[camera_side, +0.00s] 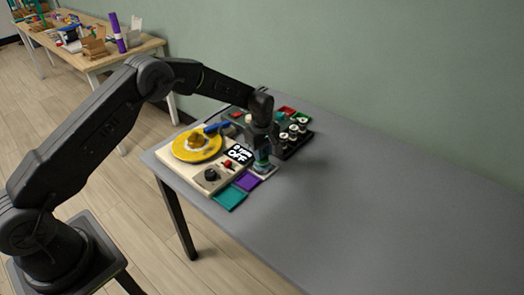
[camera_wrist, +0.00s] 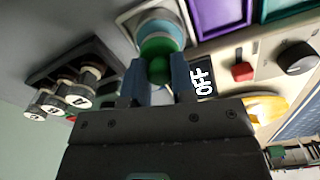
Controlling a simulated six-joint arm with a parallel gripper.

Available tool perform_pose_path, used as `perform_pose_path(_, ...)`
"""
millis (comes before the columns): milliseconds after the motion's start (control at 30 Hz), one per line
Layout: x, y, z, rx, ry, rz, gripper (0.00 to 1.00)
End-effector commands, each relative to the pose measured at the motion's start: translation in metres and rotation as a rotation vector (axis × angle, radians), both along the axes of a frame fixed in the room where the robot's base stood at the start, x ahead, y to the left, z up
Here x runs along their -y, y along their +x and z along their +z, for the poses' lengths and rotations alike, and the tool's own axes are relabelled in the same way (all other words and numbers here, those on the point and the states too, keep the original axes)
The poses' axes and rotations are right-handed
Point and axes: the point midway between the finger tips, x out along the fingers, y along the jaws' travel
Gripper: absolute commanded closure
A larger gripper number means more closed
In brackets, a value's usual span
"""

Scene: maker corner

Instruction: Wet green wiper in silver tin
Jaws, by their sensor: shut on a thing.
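My gripper (camera_side: 263,148) points down at the right end of the cream panel. Its two fingers are shut on the green wiper (camera_wrist: 157,61), whose rounded green part shows between them in the wrist view. A pale, bluish round body (camera_wrist: 160,29) lies just beyond the green part. Under it is a light grey square-edged piece (camera_side: 265,170). I cannot tell whether this is the silver tin or its stand, or whether the wiper is inside or above it. The wiper's far end is hidden.
A dark rack with several white-topped pots (camera_side: 299,128) stands close behind my gripper. To the left are a yellow plate (camera_side: 183,149), an OFF sign (camera_side: 239,154), a red button (camera_wrist: 243,71) and a black knob (camera_side: 211,175). Purple (camera_side: 247,181) and teal (camera_side: 230,198) pads lie in front. The table's right side is clear.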

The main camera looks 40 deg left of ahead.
Motion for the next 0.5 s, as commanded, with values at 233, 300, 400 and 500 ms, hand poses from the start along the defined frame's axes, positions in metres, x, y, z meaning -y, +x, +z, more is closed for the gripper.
perform_pose_path(233, 0.0000, 0.0001, -0.0005, 0.000, 0.000, 0.000, 0.95)
perform_pose_path(300, 0.0000, 0.0000, -0.0013, 0.000, 0.000, 0.000, 0.95)
perform_pose_path(400, 0.0000, 0.0000, -0.0025, 0.000, 0.000, 0.000, 0.95)
perform_pose_path(500, 0.0000, 0.0000, -0.0037, 0.000, 0.000, 0.000, 0.95)
